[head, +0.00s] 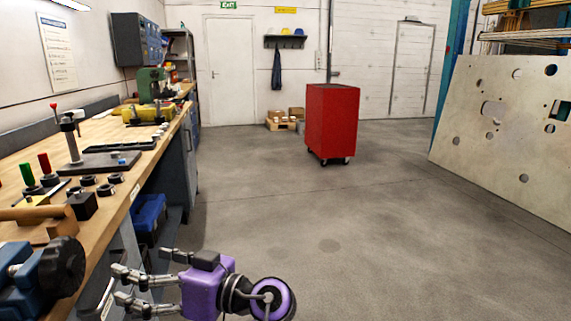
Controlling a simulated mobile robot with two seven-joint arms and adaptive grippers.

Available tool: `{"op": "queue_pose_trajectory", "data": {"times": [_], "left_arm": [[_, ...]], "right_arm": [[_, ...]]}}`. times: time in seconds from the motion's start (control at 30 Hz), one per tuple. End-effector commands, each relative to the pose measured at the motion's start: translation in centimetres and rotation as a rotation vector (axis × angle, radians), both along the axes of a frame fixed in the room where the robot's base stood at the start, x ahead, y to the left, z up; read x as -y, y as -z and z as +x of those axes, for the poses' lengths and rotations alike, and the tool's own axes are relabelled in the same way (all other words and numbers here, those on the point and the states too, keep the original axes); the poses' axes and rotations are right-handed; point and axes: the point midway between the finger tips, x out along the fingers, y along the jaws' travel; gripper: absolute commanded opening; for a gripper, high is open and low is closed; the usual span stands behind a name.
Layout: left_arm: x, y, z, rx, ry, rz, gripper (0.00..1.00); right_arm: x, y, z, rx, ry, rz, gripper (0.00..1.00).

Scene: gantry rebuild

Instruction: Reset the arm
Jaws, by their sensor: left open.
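My left gripper (117,284) is at the bottom of the head view, left of centre, on a purple wrist. The gripper is beside the front side of the workbench (122,191), lower in the picture than the bench top's near part. The wrist and a round purple joint show to the right of the fingers; the rest of the arm is out of the picture. My right gripper is not in view.
The workbench holds a small press (70,135), dark rings and a blue vise (40,280). A blue bin (149,217) sits under it. A red wheeled cabinet (332,122) stands on open floor. A large drilled panel (510,135) leans at right. The floor between is clear.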

Motion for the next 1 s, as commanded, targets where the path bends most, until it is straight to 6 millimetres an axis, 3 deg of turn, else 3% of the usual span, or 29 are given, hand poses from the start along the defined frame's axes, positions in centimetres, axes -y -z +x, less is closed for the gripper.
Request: {"op": "queue_pose_trajectory", "data": {"times": [0.03, 0.17, 0.27, 0.4, 0.53, 0.63, 0.73, 0.9, 1.0], "left_arm": [[-0.8, 1.4, -0.1, -0.103, 0.070, -0.004, 0.80], [-1.9, 8.0, -0.7, -0.349, 0.265, -0.041, 0.80], [-2.0, 13.2, -2.7, -0.514, 0.412, -0.087, 0.80], [-1.5, 19.4, -7.7, -0.696, 0.612, -0.178, 0.80], [-0.3, 23.3, -13.9, -0.805, 0.786, -0.282, 0.80], [0.9, 24.6, -19.2, -0.846, 0.906, -0.369, 0.80], [2.3, 24.4, -24.5, -0.845, 1.012, -0.458, 0.80], [4.4, 21.1, -32.0, -0.762, 1.138, -0.582, 0.80], [5.3, 19.0, -34.9, -0.696, 1.176, -0.629, 0.80]], "right_arm": [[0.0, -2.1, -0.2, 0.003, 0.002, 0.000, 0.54], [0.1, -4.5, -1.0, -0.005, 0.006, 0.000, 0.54], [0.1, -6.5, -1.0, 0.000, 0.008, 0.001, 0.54], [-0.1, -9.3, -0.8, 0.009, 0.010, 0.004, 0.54], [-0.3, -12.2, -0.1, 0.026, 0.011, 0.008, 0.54], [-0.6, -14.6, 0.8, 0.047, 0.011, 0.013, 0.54], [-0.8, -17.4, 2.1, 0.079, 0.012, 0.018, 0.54], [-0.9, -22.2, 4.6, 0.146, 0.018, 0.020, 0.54], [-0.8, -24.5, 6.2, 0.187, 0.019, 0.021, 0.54]]}}
